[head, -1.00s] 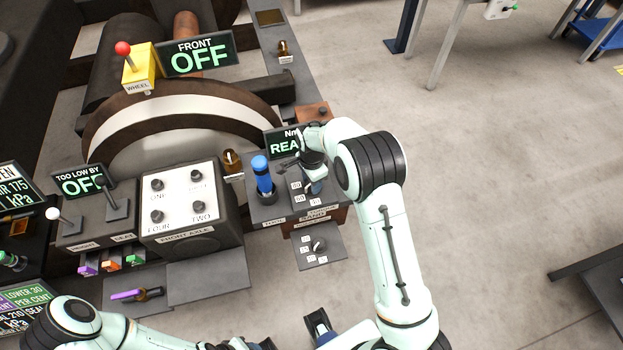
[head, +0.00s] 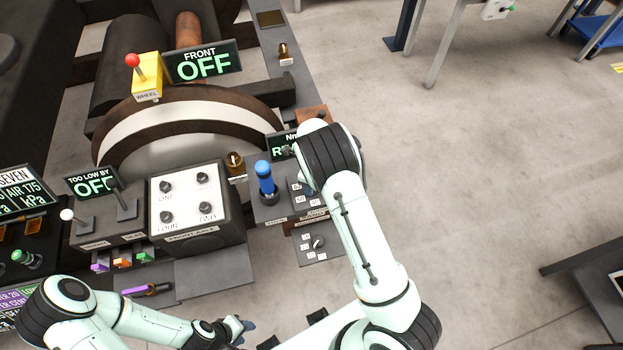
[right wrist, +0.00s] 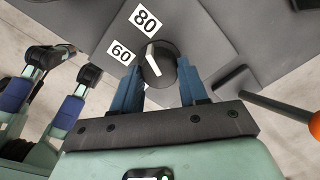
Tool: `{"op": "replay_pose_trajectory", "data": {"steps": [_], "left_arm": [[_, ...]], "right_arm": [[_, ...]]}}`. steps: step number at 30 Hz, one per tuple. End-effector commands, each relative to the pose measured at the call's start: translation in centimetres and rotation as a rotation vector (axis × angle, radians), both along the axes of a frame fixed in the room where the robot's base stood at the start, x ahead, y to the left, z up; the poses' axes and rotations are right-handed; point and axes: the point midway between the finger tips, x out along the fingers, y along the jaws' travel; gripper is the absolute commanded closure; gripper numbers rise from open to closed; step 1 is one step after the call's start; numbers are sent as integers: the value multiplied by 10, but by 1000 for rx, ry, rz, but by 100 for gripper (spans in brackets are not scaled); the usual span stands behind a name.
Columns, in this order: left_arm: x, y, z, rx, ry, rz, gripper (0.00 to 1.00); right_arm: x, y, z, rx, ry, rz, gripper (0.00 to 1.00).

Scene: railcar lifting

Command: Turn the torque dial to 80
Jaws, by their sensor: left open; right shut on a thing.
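The torque dial (right wrist: 158,66) is a dark round knob with a white pointer line, seen in the right wrist view. The pointer is directed toward the "80" label (right wrist: 144,18); the "60" label (right wrist: 121,52) lies further left. My right gripper (right wrist: 162,92) is shut on the dial, one blue finger on each side. My left gripper (head: 246,326) is open and empty at the bottom of the head view, away from the panels.
A blue-handled tool (head: 264,178) stands left of my right wrist. A lower panel with another knob (head: 317,242) sits below. The Nm display (head: 281,145) is partly covered by my arm. The white four-knob box (head: 187,205) stands left.

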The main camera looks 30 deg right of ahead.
Motion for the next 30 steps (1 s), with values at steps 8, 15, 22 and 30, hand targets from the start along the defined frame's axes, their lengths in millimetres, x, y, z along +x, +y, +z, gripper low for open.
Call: {"op": "replay_pose_trajectory", "data": {"steps": [8, 15, 22, 30], "left_arm": [[20, 0, 22, 0, -22, 0, 57], [27, 0, 29, 0, -31, 0, 57], [29, 0, 30, 0, -32, 0, 57], [28, 0, 30, 0, -32, 0, 57]], "right_arm": [[3, -1, 4, -1, -6, -175, 87], [3, -1, 3, -2, -6, -253, 87], [2, -1, 2, -1, -7, -273, 87], [2, -1, 2, -2, -8, -274, 87]]}}
